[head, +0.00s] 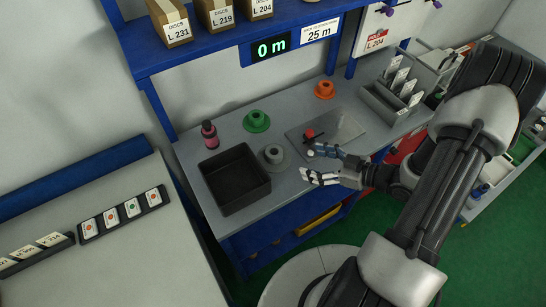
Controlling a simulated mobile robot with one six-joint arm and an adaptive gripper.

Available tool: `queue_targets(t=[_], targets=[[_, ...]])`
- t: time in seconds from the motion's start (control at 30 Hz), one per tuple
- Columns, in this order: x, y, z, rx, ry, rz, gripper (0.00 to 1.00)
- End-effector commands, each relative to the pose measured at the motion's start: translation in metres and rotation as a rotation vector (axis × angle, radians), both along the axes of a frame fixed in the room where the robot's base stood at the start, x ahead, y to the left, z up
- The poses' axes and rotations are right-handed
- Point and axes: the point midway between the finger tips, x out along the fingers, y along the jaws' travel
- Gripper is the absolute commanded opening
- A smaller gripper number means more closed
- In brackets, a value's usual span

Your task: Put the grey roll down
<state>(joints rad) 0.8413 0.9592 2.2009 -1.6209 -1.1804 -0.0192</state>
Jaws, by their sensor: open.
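The grey roll (273,152) sits on the grey workbench (223,142), just right of the black tray. It has a raised hub on a wide round flange, like the green and orange pieces. My gripper (307,160) is to the right of the roll, with its fingers spread and pointing left towards it. Nothing shows between the fingers, and a small gap shows between them and the roll. How high the fingers are above the bench is hard to tell.
A black tray (233,180) stands left of the roll and a pink bottle (209,134) behind it. A green roll (256,121) and an orange roll (325,90) are farther back. A flat metal plate (341,126) with a small red piece (310,133) lies behind my gripper.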

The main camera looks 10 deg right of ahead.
Motion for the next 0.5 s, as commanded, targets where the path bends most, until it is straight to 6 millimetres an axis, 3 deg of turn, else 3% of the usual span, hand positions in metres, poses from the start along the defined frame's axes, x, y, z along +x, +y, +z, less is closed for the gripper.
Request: queue_targets(t=[0.3, 0.5], targets=[[0.046, 0.048, -0.030, -0.002, 0.002, 0.007, 0.73], [0.064, 0.065, -0.039, -0.002, 0.002, 0.002, 0.73]])
